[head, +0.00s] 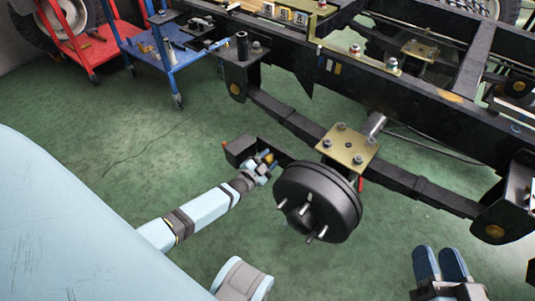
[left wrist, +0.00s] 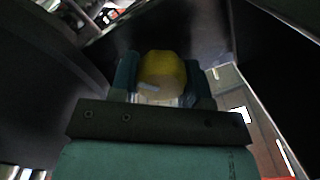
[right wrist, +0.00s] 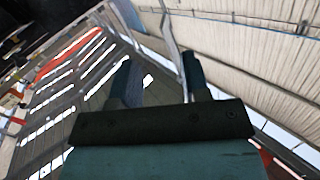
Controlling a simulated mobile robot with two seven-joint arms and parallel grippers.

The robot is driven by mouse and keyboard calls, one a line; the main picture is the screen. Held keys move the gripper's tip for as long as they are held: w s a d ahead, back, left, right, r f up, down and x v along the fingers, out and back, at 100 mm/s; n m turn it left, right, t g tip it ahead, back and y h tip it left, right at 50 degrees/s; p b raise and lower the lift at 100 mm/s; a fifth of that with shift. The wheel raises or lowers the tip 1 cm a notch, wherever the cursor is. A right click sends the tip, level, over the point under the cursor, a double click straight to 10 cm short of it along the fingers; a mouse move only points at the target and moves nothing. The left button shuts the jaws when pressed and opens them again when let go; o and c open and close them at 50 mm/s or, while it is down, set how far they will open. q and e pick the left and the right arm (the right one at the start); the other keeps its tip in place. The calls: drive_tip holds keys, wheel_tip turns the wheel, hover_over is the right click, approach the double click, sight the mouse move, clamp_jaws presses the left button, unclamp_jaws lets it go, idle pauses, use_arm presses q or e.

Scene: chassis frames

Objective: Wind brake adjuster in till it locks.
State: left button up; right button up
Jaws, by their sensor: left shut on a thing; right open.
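A black brake drum (head: 315,203) with several wheel studs hangs at the end of the axle, under a brass-coloured plate (head: 348,148). My left gripper (head: 265,160) is at the drum's upper left, beside its back edge. It is shut on a yellow knob, which looks like the brake adjuster (left wrist: 161,68), between the two fingers in the left wrist view. The fingers and drum partly hide it, so how far in it sits cannot be told. My right gripper (head: 440,258) is open and empty at the lower right, with its fingers (right wrist: 160,85) apart in the right wrist view.
The black chassis rail (head: 420,95) and leaf spring (head: 300,125) run above and behind the drum. A blue trolley (head: 165,50) and a red trolley (head: 88,48) stand at the back left. The green floor (head: 120,130) is clear left of the drum.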

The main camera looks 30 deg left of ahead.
use_arm(q)
drive_tip(key=m+p, duration=0.1)
drive_tip(key=m, duration=0.1)
drive_tip(key=shift+d+m, duration=0.1)
drive_tip(key=shift+m, duration=0.3)
drive_tip(key=shift+f+m+p, duration=0.1)
drive_tip(key=shift+m+p, duration=0.2)
drive_tip(key=shift+m, duration=1.7)
use_arm(e)
drive_tip(key=shift+d+r+t, duration=0.1)
drive_tip(key=shift+r+t, duration=0.6)
drive_tip(key=shift+r, duration=0.95)
use_arm(q)
drive_tip(key=o, duration=0.9)
